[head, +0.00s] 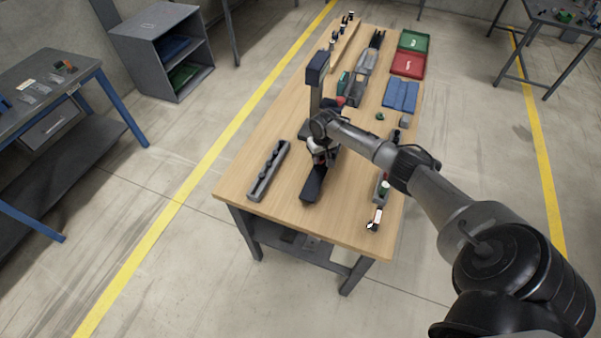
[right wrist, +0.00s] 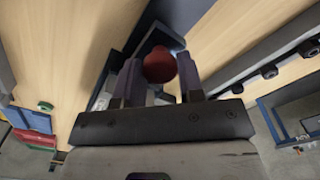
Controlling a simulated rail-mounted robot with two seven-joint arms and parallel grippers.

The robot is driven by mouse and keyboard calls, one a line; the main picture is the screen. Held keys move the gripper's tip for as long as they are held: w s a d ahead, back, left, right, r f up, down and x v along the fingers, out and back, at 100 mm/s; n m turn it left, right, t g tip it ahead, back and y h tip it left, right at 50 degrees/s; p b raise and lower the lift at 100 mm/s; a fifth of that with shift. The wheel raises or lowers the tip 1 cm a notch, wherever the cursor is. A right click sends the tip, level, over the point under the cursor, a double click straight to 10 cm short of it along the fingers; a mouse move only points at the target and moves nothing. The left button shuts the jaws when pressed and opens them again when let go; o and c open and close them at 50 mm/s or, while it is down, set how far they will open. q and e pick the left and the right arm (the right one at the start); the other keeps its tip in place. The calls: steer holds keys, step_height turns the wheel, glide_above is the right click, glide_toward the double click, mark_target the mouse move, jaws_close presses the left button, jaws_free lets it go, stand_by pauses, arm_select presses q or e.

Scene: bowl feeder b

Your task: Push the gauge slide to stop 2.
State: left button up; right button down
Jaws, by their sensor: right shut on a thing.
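The gauge is a dark fixture on the table, with a long low rail (head: 313,186) running toward the table's near side. A grey upright with a dark blue head (head: 317,68) stands behind my right gripper. My right gripper (head: 318,158) is down at the rail, and its wrist hides much of the slide. In the right wrist view my gripper (right wrist: 158,82) has its two fingers on either side of a round red knob (right wrist: 159,64), shut on it; it appears to be the slide's knob. Stop marks are too small to read. My left gripper is not in view.
Small parts stand along the right edge. The wooden table (head: 245,183) is bare at its near left corner.

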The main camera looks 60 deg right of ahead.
steer(key=shift+w+d+f+b, duration=0.15)
steer(key=shift+d+b, duration=0.15)
steer(key=shift+d, duration=0.35)
steer(key=shift+w+d+f+b, duration=0.15)
steer(key=shift+d+b, duration=0.15)
steer(key=shift+d, duration=0.3)
steer(key=shift+w+d+r+b, duration=0.1)
steer(key=shift+d+r+b, duration=0.1)
steer(key=shift+d, duration=0.2)
steer(key=shift+w+d+r+b, duration=0.1)
steer(key=shift+d+b, duration=0.05)
steer(key=shift+d, duration=0.2)
steer(key=c, duration=0.7)
jaws_free()
steer(key=shift+c, duration=0.2)
steer(key=shift+r, duration=0.1)
